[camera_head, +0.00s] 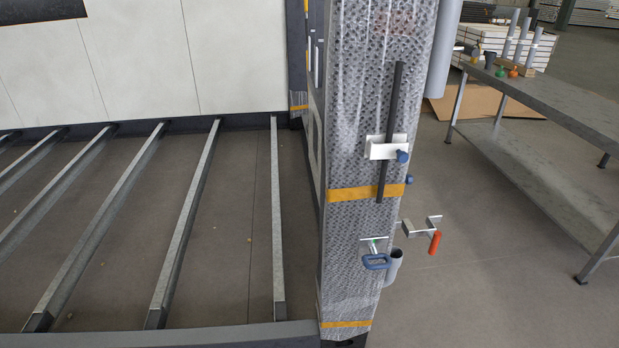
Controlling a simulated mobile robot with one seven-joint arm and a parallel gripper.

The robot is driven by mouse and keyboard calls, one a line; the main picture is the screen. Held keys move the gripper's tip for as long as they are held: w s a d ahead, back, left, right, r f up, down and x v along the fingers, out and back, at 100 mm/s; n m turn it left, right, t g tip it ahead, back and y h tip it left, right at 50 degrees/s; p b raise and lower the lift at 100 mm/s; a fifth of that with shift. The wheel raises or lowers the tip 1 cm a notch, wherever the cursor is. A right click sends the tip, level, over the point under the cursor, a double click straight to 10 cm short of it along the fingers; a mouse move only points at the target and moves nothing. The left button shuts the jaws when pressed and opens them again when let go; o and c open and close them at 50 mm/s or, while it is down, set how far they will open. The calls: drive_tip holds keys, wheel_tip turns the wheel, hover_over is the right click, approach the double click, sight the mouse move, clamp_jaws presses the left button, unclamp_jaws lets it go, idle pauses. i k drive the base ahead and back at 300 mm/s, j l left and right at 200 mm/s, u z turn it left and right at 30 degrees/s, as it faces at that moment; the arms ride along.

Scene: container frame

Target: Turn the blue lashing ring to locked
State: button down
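The blue lashing ring (376,262) is low on the front face of the wrapped upright post (352,230). It is a small blue loop below a pale metal plate (374,239), joined to it by a short silver stem. The loop sticks out from the post and lies roughly level. I see no marking that tells its locked position. My gripper is not in this view, and nothing touches the ring.
Above the ring, a dark vertical bar (392,110) runs through a metal bracket (385,148) with a blue knob. A red-orange handled clamp (435,242) and a grey tube (394,268) stick out at right. A workbench (560,105) stands farther right; open floor lies between.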

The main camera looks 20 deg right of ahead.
sight(374, 255)
drive_tip(key=l+z, duration=0.15)
drive_tip(key=z, duration=0.75)
